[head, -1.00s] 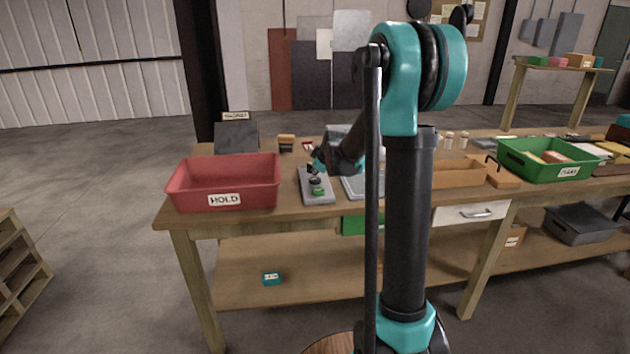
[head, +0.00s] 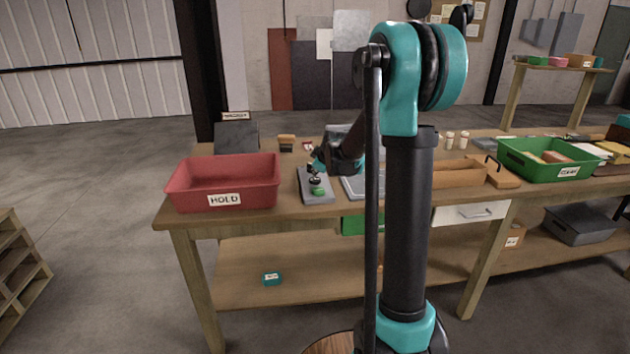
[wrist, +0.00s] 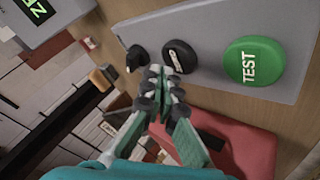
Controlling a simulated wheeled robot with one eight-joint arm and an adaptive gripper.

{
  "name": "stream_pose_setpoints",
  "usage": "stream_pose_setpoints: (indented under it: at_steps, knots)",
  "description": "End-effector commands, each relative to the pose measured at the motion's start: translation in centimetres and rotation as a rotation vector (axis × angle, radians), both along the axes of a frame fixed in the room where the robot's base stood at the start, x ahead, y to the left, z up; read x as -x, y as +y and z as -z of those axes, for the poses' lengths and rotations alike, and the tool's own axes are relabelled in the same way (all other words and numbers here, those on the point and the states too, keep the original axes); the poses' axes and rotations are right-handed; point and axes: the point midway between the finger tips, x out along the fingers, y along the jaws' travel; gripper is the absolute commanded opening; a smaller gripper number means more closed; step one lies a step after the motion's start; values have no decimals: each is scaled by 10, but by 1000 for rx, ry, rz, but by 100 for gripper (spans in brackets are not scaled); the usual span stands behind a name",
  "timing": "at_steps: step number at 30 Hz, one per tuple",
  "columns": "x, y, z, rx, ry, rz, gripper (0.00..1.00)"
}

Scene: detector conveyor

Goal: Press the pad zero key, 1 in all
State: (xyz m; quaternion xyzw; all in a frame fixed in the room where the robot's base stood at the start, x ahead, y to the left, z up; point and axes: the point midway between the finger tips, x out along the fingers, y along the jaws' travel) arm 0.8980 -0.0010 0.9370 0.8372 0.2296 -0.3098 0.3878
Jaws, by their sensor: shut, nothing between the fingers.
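A grey control pad (head: 326,198) lies on the bench just right of the red bin; it also shows in the wrist view (wrist: 215,93). It carries a large green TEST button (wrist: 254,61), a smaller black oval key (wrist: 180,53) with a pale label too small to read surely, and a black knob (wrist: 137,57). The black key looks like the pad zero key. My gripper (wrist: 157,74) is shut and empty, its tips beside the black key, between it and the knob in the picture. Whether they touch the pad cannot be told. In the head view my gripper (head: 315,169) is small, over the pad's far end.
A red HOLD bin (head: 222,200) stands left of the pad. A device with a green display (wrist: 36,8) shows at the wrist view's corner. A green bin (head: 545,170) stands farther right.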

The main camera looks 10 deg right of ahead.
Motion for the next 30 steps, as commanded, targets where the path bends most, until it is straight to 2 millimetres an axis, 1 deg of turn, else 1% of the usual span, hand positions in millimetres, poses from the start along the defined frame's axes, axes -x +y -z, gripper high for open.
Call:
stream_pose_setpoints:
  at_steps: [5, 14, 30]
  knots:
    - [0, 0, 0, 0, 0, 0, 0]
    - [0, 0, 8, 0, 0, 0, 0]
    - [0, 0, 10, 0, 0, 0, 0]
